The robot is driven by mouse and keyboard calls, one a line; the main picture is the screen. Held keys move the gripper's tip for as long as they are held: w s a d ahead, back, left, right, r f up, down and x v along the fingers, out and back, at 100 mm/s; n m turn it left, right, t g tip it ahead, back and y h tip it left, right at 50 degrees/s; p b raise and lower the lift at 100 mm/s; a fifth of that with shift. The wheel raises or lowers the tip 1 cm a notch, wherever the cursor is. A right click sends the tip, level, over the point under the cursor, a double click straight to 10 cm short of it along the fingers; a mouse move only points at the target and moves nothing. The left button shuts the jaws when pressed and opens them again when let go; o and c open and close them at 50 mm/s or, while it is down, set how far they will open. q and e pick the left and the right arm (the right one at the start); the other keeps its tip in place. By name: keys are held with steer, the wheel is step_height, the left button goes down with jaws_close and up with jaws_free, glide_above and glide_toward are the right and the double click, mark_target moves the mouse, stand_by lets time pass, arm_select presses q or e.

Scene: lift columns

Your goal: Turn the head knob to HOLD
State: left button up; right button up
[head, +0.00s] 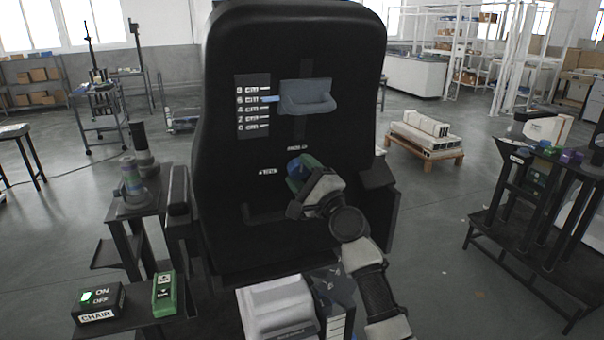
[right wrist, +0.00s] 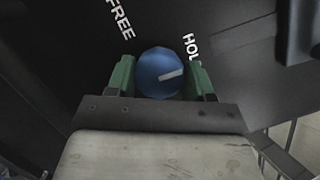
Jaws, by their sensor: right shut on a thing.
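The blue head knob (right wrist: 158,70) sits on the black chair back, between my right gripper's green fingers. Its white pointer line points right and slightly up in the right wrist view, on the side of the partly hidden HOLD label (right wrist: 190,46) and just below it. The FREE label (right wrist: 120,18) is up and left of the knob. My right gripper (right wrist: 160,78) is shut on the knob. In the head view the knob (head: 295,172) is largely covered by my right gripper (head: 302,169). My left gripper is out of view.
The black chair back (head: 225,130) carries a height scale (head: 253,105) and a grey headrest piece (head: 308,97) above the knob. A CHAIR switch box (head: 98,304) and a green box (head: 165,294) stand at lower left. A dark table (head: 540,180) stands at right.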

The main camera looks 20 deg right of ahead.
steer(key=o, duration=0.9)
steer(key=shift+b+v, duration=0.85)
steer(key=shift+v, duration=4.55)
